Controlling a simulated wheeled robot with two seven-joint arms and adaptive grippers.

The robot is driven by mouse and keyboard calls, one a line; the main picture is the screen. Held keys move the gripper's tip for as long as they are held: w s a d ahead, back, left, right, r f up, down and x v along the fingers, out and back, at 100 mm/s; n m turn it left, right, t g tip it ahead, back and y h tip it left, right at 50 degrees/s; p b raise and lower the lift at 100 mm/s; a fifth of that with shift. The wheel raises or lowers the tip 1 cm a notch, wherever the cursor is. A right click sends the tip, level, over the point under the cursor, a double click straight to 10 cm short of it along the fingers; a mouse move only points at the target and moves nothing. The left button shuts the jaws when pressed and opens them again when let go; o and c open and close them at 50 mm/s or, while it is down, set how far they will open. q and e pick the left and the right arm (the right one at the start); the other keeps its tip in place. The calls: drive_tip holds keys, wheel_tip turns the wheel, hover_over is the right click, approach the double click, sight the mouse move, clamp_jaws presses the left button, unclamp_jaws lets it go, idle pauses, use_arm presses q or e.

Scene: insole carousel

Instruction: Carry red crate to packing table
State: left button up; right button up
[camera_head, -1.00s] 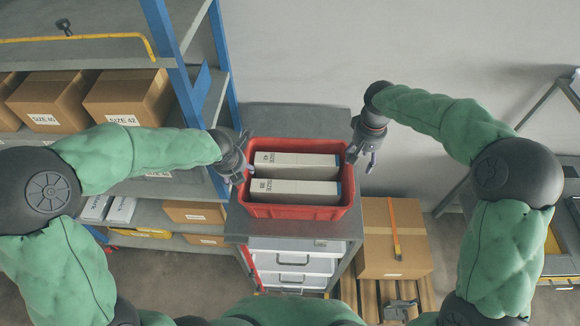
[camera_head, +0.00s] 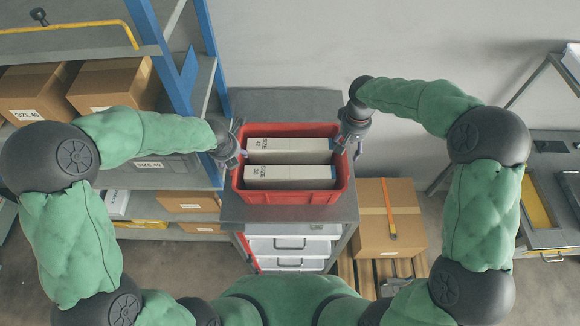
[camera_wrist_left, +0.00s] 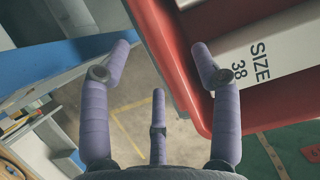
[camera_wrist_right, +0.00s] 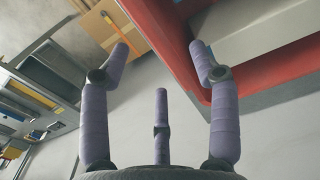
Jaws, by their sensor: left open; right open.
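The red crate (camera_head: 290,197) stands on a grey-topped drawer cabinet (camera_head: 290,212) and holds two long white boxes, an upper one (camera_head: 292,151) and a lower one (camera_head: 290,178) with size labels. My left gripper (camera_head: 241,154) is open at the crate's left wall; in the left wrist view the crate's red wall (camera_wrist_left: 165,45) lies partly between its fingers. My right gripper (camera_head: 352,151) is open at the right wall; in the right wrist view the red wall (camera_wrist_right: 172,45) lies partly between its fingers. I cannot tell whether fingers touch the crate.
A blue-posted shelf with cardboard boxes (camera_head: 112,87) stands close on the left, by my left arm. A taped cardboard box (camera_head: 388,220) sits on a pallet at right of the cabinet. A grey table (camera_head: 555,170) is at the far right. The wall is behind.

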sight(346, 155)
use_arm(q)
drive_tip(key=shift+x, duration=2.55)
use_arm(e)
drive_tip(key=shift+f, duration=2.55)
drive_tip(key=shift+w, duration=0.1)
use_arm(q)
clamp_jaws()
use_arm(e)
clamp_jaws()
